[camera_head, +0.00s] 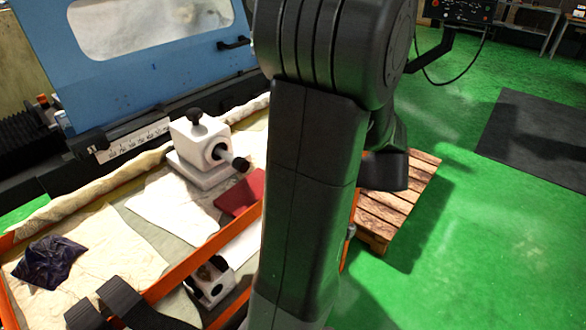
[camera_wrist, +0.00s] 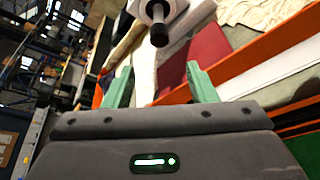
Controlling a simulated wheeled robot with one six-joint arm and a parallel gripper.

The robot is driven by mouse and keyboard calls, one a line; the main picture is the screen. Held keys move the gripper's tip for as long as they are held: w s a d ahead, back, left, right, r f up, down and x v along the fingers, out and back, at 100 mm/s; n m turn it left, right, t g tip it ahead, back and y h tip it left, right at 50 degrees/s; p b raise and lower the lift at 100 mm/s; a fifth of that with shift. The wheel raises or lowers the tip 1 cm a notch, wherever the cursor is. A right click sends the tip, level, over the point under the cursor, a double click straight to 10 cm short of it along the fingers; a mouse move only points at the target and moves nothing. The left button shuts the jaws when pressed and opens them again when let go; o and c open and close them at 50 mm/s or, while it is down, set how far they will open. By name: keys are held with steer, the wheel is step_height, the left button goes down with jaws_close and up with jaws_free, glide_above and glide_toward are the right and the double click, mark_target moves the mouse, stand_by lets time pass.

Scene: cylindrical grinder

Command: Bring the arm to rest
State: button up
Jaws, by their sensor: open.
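My arm (camera_head: 315,170) stands folded upright through the middle of the head view, with a dark joint at the top. My gripper (camera_wrist: 158,72) shows in the wrist view, its two green fingers spread apart with nothing between them. Beyond the fingers lie a red flat item (camera_wrist: 195,55) and a white device with a black knob (camera_wrist: 158,32). I cannot make out the fingers in the head view; the arm hides part of the scene behind it.
An orange-edged table (camera_head: 185,267) holds the white device (camera_head: 198,150), the red item (camera_head: 240,192), a dark cloth (camera_head: 47,262) and a second white fixture (camera_head: 208,285). A blue machine (camera_head: 140,80) stands behind. A wooden pallet (camera_head: 385,210) is right of my arm; green floor (camera_head: 480,240) lies open beyond.

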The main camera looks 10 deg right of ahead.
mark_target(246, 166)
stand_by(0.3)
steer(key=x, duration=1.4)
steer(key=shift+r+p, duration=0.1)
steer(key=shift+p, duration=0.3)
steer(key=v, duration=1.4)
steer(key=x, duration=1.1)
steer(key=b+x, duration=0.1)
steer(key=x, duration=0.4)
steer(key=shift+w+r, duration=0.1)
steer(key=shift+w, duration=0.3)
steer(key=shift+w+a+r, duration=0.1)
steer(key=shift+w+a, duration=0.2)
